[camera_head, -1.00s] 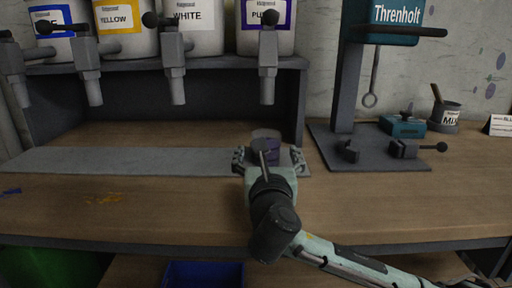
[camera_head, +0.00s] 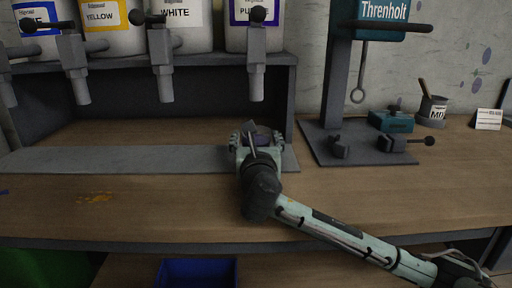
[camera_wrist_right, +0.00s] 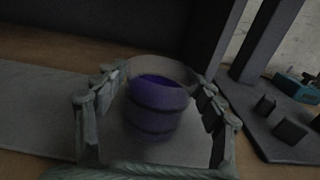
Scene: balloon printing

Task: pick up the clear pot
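The clear pot (camera_wrist_right: 155,122) holds purple paint and stands upright between the fingers of my right gripper (camera_wrist_right: 160,88) in the right wrist view. The fingers have come in on both sides of it and appear to press on its walls near the rim. In the head view the right gripper (camera_head: 257,138) hides most of the pot (camera_head: 264,133), which is at the grey strip (camera_head: 120,159) below the purple dispenser (camera_head: 257,55). I cannot tell whether it is lifted. My left gripper is not in view.
Paint dispensers with grey taps line the shelf (camera_head: 200,61) above. A Threnholt press (camera_head: 380,20) stands to the right on a grey base (camera_head: 350,152), with a teal block (camera_head: 391,121) and a mixing cup (camera_head: 432,110) beside it.

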